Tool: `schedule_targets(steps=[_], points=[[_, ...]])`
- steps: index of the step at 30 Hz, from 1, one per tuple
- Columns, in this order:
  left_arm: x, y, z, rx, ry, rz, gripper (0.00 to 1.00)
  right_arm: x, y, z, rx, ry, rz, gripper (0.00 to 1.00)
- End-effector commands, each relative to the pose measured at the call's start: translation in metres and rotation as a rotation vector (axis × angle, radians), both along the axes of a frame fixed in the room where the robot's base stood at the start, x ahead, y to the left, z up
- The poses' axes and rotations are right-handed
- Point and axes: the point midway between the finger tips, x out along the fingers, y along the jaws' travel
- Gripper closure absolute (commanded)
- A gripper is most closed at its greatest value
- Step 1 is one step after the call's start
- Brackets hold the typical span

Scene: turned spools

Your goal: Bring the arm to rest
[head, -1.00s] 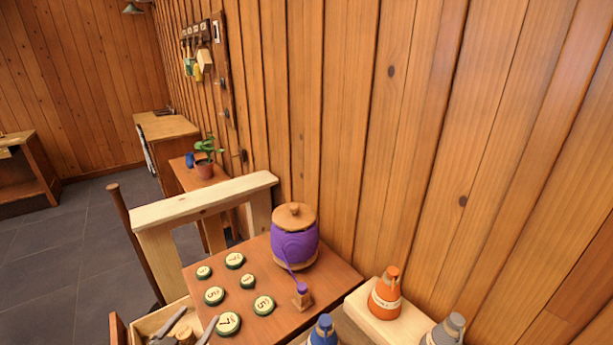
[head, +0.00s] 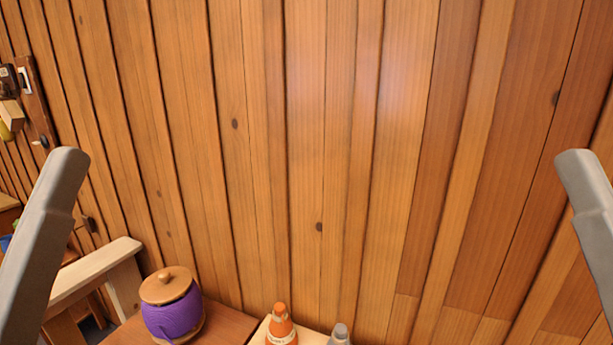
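In the head view a grey link of my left arm (head: 42,240) rises at the left edge. A grey link of my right arm (head: 590,215) shows at the right edge. Neither link touches anything that I can see. The fingers of both grippers are out of the picture, so their state and anything in them are hidden.
A pale wooden frame (head: 95,280) stands left. The plank wall (head: 330,140) fills the back.

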Motion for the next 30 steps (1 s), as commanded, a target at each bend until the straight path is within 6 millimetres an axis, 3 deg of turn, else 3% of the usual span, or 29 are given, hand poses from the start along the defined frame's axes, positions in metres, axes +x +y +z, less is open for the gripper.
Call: schedule_targets(steps=[1,5,15,18,23,30], points=[[0.001,0.000,0.042,0.001,0.001,0.001,0.02,0.000,0.000,0.042,0.000,0.000,0.000,0.50],[0.001,0.000,0.099,0.001,0.002,0.001,0.02,0.001,0.000,0.099,0.000,0.001,0.000,0.50],[0.002,0.000,0.267,0.003,0.004,0.002,0.02,0.001,0.000,0.268,0.000,0.002,0.000,0.50],[0.002,0.000,0.305,0.003,0.004,0.002,0.02,0.001,0.000,0.306,0.000,0.002,0.000,0.50],[0.002,0.000,0.334,0.003,0.005,0.002,0.02,0.001,0.000,0.335,0.000,0.002,0.000,0.50],[0.002,0.000,0.332,0.003,0.004,0.002,0.02,0.001,0.000,0.333,0.000,0.003,0.000,0.50]])
